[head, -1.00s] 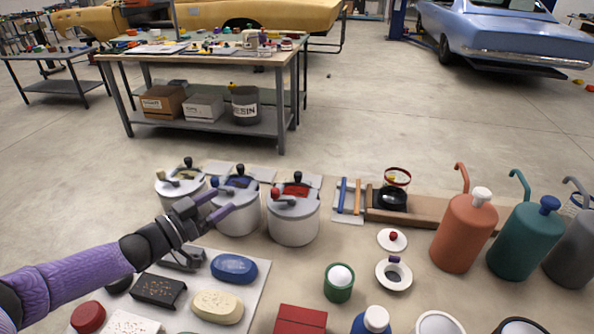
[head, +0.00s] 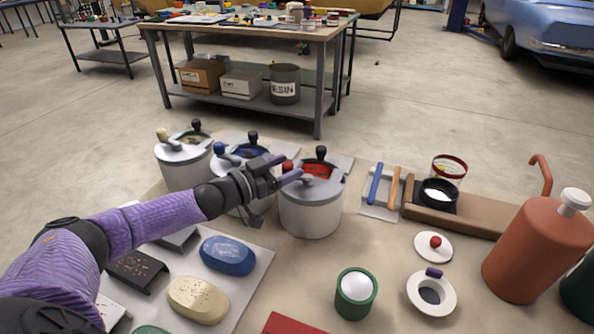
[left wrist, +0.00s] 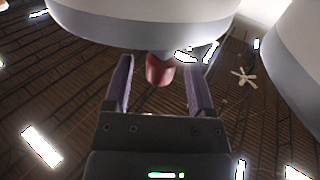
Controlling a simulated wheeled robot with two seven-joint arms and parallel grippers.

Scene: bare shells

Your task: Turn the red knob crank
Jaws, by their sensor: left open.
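The red knob (head: 288,165) sits on the crank of a white pot (head: 311,215) with a grey lid and red contents. The lid also carries a black upright handle (head: 321,153). My left gripper (head: 285,169) is at the near left side of this lid, and its fingers partly hide the knob. In the left wrist view the red knob (left wrist: 160,69) shows between the two spread purple fingers (left wrist: 157,78), with a gap on each side. The gripper is open and holds nothing. My right gripper is not in view.
Two similar pots, one with a blue knob (head: 220,148) and one with a beige knob (head: 162,134), stand to the left, close by. A tray with blue and orange sticks (head: 381,207) lies right. An orange pump bottle (head: 535,250) stands far right.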

